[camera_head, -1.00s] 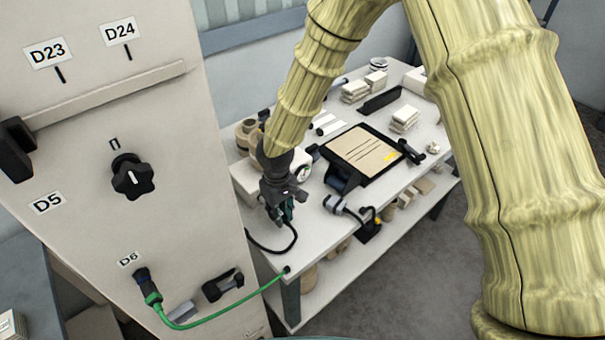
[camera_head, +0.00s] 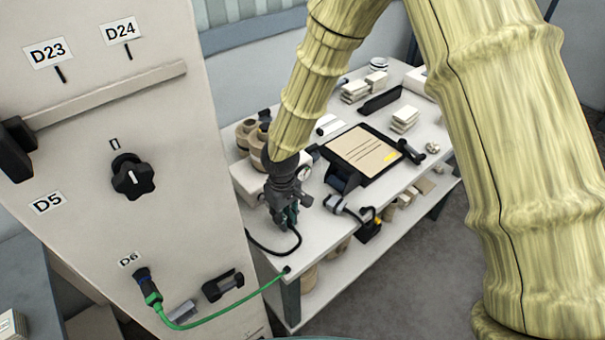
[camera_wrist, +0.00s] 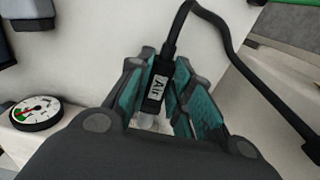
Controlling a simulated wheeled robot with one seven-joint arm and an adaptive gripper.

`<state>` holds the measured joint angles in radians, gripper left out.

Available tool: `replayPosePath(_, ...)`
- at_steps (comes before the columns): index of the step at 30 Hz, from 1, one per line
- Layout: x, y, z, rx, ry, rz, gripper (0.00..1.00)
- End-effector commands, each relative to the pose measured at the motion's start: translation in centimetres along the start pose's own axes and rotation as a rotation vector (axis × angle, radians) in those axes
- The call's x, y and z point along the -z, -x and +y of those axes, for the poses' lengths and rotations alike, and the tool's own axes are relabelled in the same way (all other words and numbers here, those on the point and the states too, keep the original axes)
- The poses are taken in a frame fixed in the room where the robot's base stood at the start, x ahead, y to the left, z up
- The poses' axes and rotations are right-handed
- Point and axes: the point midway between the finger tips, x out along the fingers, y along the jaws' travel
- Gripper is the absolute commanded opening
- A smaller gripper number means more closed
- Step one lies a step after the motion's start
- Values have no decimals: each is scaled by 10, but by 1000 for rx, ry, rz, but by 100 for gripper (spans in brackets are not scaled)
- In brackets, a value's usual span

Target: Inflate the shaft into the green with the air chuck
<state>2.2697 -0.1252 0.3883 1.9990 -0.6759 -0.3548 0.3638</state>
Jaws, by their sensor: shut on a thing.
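My gripper (camera_head: 290,214) is over the near left corner of the white table in the head view. In the wrist view my gripper (camera_wrist: 165,95) has its teal-padded fingers closed around a black air chuck (camera_wrist: 157,88) labelled "Air". A black hose (camera_wrist: 232,58) runs from the chuck's end and curves off to the right; it also loops over the table edge in the head view (camera_head: 285,252). A light, clear-looking tip shows below the chuck between the fingers. A round gauge (camera_wrist: 36,113) with a green and red scale is at the left in the wrist view. The shaft is not clearly visible.
A beige cabinet panel (camera_head: 205,215) stands close on the left, with a black knob (camera_head: 133,177) and a green cable (camera_head: 225,312) at D6. The table (camera_head: 318,232) holds a clipboard-like board (camera_head: 362,150), small boxes (camera_head: 405,118) and a black-handled tool (camera_head: 343,207).

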Motion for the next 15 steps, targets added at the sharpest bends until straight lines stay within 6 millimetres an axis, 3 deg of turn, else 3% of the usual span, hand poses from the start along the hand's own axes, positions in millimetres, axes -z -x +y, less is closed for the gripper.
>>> replayPosePath(15, -32, 0, 0, -1, 1, -1, 0)
